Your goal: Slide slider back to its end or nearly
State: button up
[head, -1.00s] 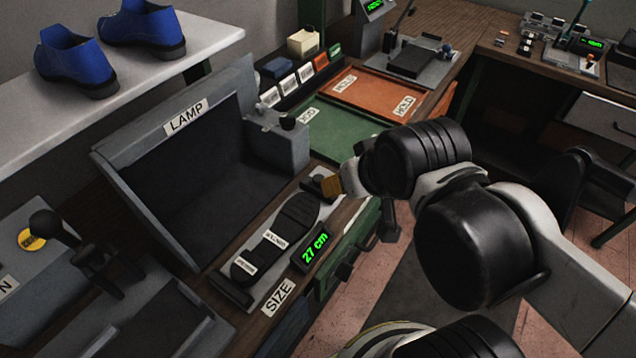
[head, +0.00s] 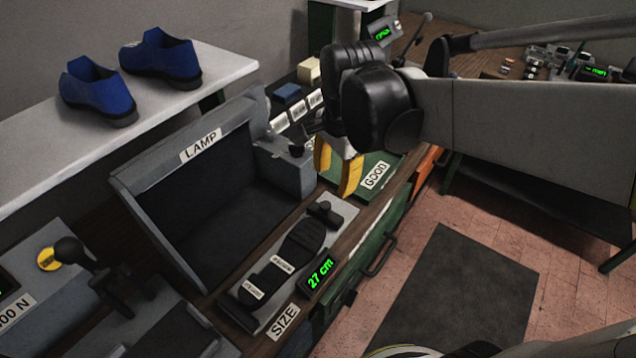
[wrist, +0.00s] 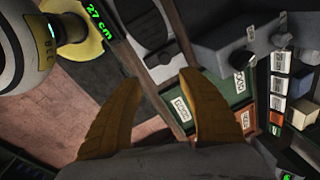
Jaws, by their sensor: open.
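The size gauge (head: 345,212) is a grey plate beside the lamp box, with a dark shoe sole (head: 301,243) lying on it. The slider (head: 325,212), a small dark block with a knob, sits at the far end of the plate, close to the sole's tip. I cannot tell if they touch. The green display (head: 320,274) reads 27 cm. My gripper (head: 337,178) has yellow fingers, open and empty, above the green tray area beyond the slider. The wrist view also shows the open fingers (wrist: 160,95), with the display (wrist: 103,28) at upper left.
The lamp box (head: 205,190) stands left of the gauge. The green GOOD tray (head: 390,160) lies behind my fingers. A lever (head: 85,262) is at lower left, and blue shoes (head: 100,92) stand on the shelf.

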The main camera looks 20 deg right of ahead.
aim_at(325, 204)
jog(key=w+f+m+b, duration=0.1)
jog(key=f+m, duration=0.1)
jog(key=f, duration=0.2)
jog(key=w+f+m+g+b, duration=0.1)
jog(key=f, duration=0.3)
jog(key=w+f+m+g+b, duration=0.1)
jog(key=f+m, duration=0.1)
jog(key=f, duration=0.2)
jog(key=shift+w+a+f+m+b, duration=0.15)
jog(key=shift+a+f+m+b, duration=0.1)
jog(key=shift+f+m+b, duration=0.1)
grip_shut()
